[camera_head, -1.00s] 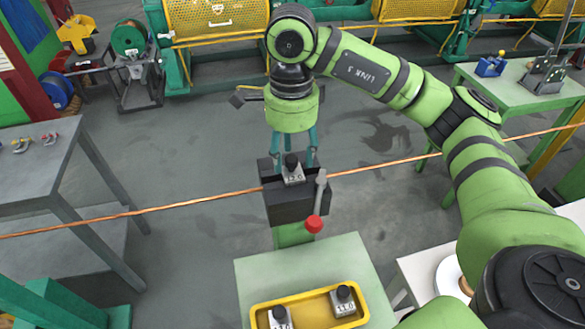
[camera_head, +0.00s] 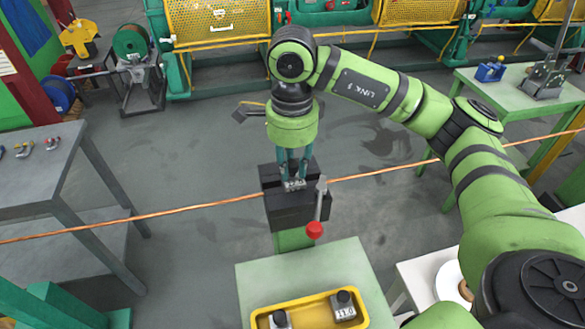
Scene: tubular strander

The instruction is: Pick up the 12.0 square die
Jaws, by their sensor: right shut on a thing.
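The 12.0 square die (camera_head: 294,186) is a small light grey block with a dark knob, seated at the top of the black die holder (camera_head: 297,216). My right gripper (camera_head: 293,177) has come down over it from above, and its teal fingers are shut on it. The fingers hide most of the die and its knob. The die still sits in the holder, between its dark walls. My left gripper is not in view.
A copper wire (camera_head: 130,213) runs across at holder height. A yellow tray (camera_head: 313,316) with two similar dies, one marked 11.0 (camera_head: 344,308), sits on the pale green table (camera_head: 300,272) in front.

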